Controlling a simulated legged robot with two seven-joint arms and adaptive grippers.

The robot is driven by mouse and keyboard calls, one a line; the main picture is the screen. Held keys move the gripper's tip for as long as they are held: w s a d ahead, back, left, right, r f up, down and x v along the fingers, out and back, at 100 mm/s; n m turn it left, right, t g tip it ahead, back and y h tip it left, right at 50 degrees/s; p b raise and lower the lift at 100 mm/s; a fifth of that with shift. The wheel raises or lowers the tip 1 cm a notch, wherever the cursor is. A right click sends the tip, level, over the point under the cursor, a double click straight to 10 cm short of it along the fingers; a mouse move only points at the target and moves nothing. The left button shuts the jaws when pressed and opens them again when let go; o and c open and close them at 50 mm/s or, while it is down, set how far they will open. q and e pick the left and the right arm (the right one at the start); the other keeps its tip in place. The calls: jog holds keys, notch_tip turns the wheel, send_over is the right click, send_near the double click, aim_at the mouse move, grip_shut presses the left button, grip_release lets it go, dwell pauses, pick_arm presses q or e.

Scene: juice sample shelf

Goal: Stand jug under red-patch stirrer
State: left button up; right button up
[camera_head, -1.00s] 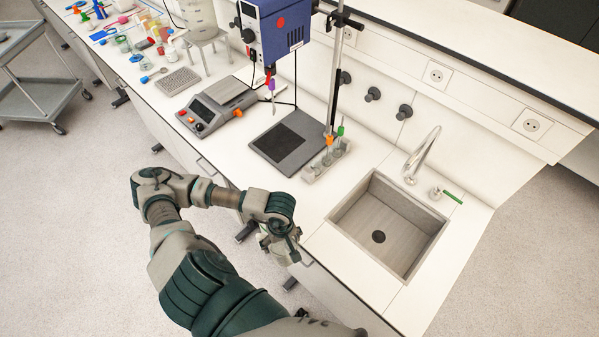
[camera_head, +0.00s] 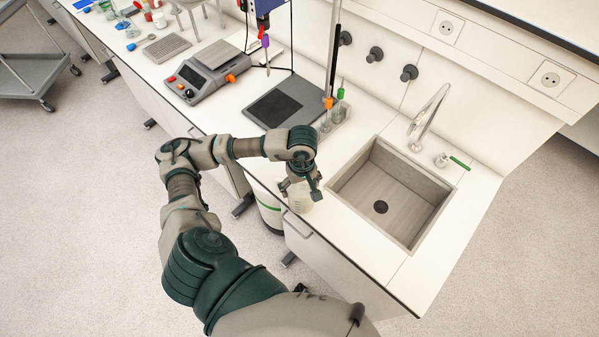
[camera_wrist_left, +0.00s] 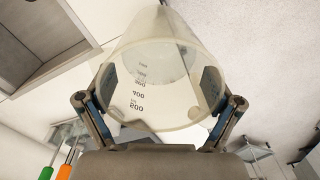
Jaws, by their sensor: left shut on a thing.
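My left gripper (camera_head: 301,189) is shut on a clear jug (camera_head: 299,203) near the front edge of the bench, left of the sink. In the head view the arm and gripper hide much of the jug. In the left wrist view the jug (camera_wrist_left: 155,60) fills the middle, with printed volume marks, and the two fingers of my left gripper (camera_wrist_left: 158,90) press its sides. My right gripper is not in view.
A grey device with a display (camera_head: 205,75) is on the left. The sink (camera_head: 395,190) and tap (camera_head: 428,115) are on the right.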

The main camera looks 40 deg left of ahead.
pick_arm(q)
jog(key=w+a+f, duration=0.1)
jog(key=w, duration=0.1)
jog(key=w+a+f+p, duration=0.1)
jog(key=w+a+f, duration=0.1)
jog(key=w+a+f+p, duration=0.1)
jog(key=shift+w+a+f, duration=0.15)
jog(key=shift+w+a, duration=0.15)
jog(key=shift+w, duration=0.1)
jog(key=o, duration=1.5)
notch_tip(320, 180, up, 12)
jog(key=shift+w+r+b, duration=0.1)
jog(key=shift+w+b, duration=0.05)
jog(key=shift+b, duration=0.7)
